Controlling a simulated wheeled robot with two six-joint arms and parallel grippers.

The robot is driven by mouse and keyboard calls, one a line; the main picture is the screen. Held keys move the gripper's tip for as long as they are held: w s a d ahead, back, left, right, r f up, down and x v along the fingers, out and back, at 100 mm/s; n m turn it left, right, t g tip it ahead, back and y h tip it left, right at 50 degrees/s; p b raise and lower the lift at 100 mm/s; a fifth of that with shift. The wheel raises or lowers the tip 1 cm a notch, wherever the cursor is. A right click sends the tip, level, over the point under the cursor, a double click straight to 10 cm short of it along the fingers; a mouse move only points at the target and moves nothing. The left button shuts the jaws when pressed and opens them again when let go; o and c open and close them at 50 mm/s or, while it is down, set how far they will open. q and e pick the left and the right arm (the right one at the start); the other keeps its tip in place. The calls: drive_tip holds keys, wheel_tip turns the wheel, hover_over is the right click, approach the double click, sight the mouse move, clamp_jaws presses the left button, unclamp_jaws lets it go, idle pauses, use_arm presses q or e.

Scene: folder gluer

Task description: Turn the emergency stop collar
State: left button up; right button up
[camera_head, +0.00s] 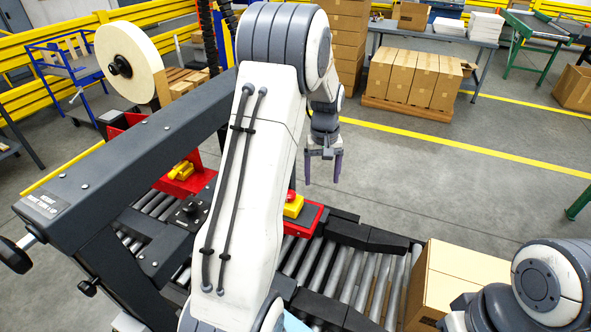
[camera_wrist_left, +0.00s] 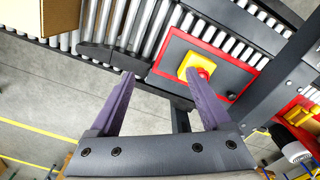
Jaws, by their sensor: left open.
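The emergency stop is a yellow block (camera_head: 293,206) with a red part, on a dark panel with a red border beside the roller conveyor. My left arm partly hides it in the head view. In the left wrist view the yellow block (camera_wrist_left: 188,64) and its round red button (camera_wrist_left: 204,74) show beyond the right fingertip. I cannot make out the collar separately. My left gripper (camera_head: 322,178) is open and empty, its fingers pointing down, right of the stop in the head view and apart from it. Its two purple fingers also show in the left wrist view (camera_wrist_left: 159,76). My right gripper is out of view.
The roller conveyor (camera_head: 350,275) runs below the stop, with a cardboard box (camera_head: 450,275) at its right. A dark machine beam (camera_head: 130,150) with a tape roll (camera_head: 128,62) stands left. Open floor (camera_head: 440,175) lies right of the left gripper.

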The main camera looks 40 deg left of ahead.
use_arm(q)
drive_tip(key=a+f+n+p, duration=0.1)
drive_tip(key=a+n+p, duration=0.15)
drive_tip(key=a, duration=0.75)
drive_tip(key=shift+n, duration=0.45)
drive_tip(key=f+p, duration=0.1)
drive_tip(key=f, duration=0.2)
drive_tip(key=f+p, duration=0.1)
drive_tip(key=f, duration=0.2)
drive_tip(key=f+p, duration=0.1)
drive_tip(key=f, duration=0.2)
drive_tip(key=shift+s+a+f, duration=0.3)
drive_tip(key=shift+a, duration=0.05)
drive_tip(key=shift+f, duration=0.5)
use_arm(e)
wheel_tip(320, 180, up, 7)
use_arm(q)
drive_tip(key=shift+c, duration=0.4)
clamp_jaws()
